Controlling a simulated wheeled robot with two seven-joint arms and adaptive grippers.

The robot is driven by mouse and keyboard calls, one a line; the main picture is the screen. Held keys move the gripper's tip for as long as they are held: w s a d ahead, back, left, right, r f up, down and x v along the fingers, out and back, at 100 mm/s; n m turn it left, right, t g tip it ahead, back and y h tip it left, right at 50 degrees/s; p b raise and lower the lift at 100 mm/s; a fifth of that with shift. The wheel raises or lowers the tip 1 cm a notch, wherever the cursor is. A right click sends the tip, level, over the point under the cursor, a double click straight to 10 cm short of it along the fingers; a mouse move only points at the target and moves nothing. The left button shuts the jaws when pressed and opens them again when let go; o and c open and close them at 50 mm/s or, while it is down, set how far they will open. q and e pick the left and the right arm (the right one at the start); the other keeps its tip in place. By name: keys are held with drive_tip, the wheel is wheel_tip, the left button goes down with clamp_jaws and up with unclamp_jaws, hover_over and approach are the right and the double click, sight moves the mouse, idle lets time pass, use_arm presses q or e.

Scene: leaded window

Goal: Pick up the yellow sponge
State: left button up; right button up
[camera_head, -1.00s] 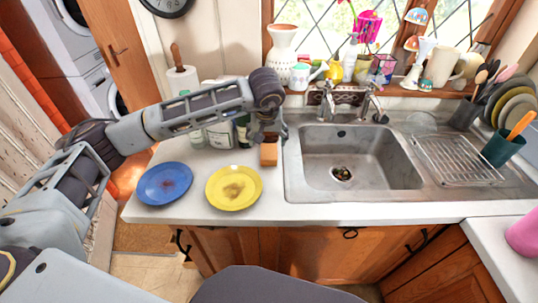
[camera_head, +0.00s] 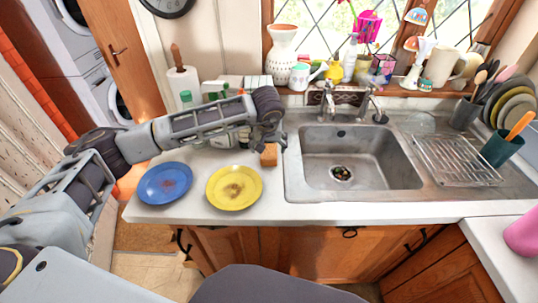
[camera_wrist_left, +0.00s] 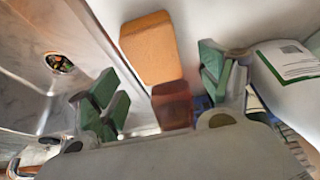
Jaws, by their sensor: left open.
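The sponge (camera_head: 269,155), an orange-yellow block, stands on the white counter just left of the sink. My left gripper (camera_head: 267,137) is above and close behind it in the head view, partly overlapping its top edge. In the left wrist view the sponge (camera_wrist_left: 149,48) lies between and beyond the two green-padded fingers of the left gripper (camera_wrist_left: 162,86). The fingers are spread apart, and I see no finger pressed on the sponge. A darker reddish-brown face (camera_wrist_left: 172,106) shows at its near end. My right gripper is in no view.
The metal sink (camera_head: 360,158) is right of the sponge. A yellow plate (camera_head: 215,192) and a blue plate (camera_head: 165,184) lie to the left. Bottles (camera_head: 186,97) stand behind my left arm. A drying rack (camera_head: 455,160) is at the right.

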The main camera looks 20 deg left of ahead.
sight(269, 150)
use_arm(q)
drive_tip(key=x, duration=0.3)
drive_tip(key=shift+d+p, duration=0.2)
drive_tip(key=shift+p, duration=0.1)
drive_tip(key=shift+w+f, duration=0.15)
drive_tip(key=shift+f, duration=0.15)
drive_tip(key=shift+a+f, duration=0.1)
drive_tip(key=shift+f, duration=0.05)
drive_tip(key=shift+w, duration=0.1)
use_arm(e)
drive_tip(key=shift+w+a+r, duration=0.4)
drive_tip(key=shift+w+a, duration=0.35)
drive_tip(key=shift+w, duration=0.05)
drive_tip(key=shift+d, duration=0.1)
